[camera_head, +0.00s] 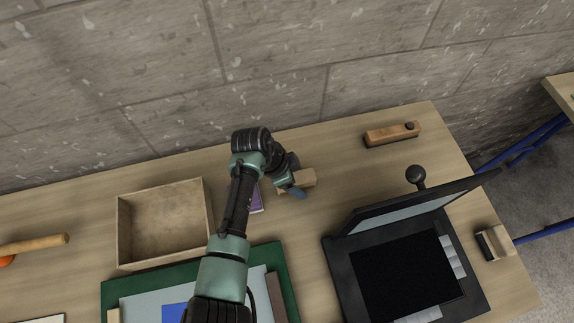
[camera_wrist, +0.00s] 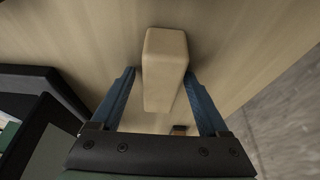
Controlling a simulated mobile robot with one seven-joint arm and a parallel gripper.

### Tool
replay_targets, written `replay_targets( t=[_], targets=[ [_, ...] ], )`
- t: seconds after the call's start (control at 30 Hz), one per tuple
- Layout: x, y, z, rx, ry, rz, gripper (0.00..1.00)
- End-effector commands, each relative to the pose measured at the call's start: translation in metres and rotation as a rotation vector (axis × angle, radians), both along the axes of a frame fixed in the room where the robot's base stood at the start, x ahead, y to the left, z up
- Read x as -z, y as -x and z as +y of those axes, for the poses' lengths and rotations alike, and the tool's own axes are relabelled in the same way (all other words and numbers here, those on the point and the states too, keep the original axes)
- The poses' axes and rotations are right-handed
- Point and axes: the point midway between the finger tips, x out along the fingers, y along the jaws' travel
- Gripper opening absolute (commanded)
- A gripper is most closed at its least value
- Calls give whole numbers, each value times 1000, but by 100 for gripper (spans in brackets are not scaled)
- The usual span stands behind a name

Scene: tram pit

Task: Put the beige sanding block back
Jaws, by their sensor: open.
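The beige sanding block (camera_head: 308,179) lies on the wooden bench near the wall, right of the middle of the head view. It is partly hidden by my gripper (camera_head: 294,187), which is at its left side. In the wrist view the block (camera_wrist: 165,60) shows between the two blue fingers of my gripper (camera_wrist: 160,76). The fingers are open, one at each side of it, with a visible gap at least on the right. I cannot tell whether the left finger touches it.
An open wooden box (camera_head: 122,232) stands to the left and looks empty. A purple item (camera_head: 257,200) lies beside my arm. A black lidded device (camera_head: 338,268) stands at the right. A wooden tool (camera_head: 392,134) lies at the back right, a brush (camera_head: 494,243) at the right edge.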

Motion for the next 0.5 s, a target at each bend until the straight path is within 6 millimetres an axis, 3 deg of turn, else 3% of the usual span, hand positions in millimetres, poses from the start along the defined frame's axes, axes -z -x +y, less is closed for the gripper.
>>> replay_targets(
  t=[0.5],
  targets=[
    [-100, 4, 32, -1, -1, -5, 78]
  ],
)
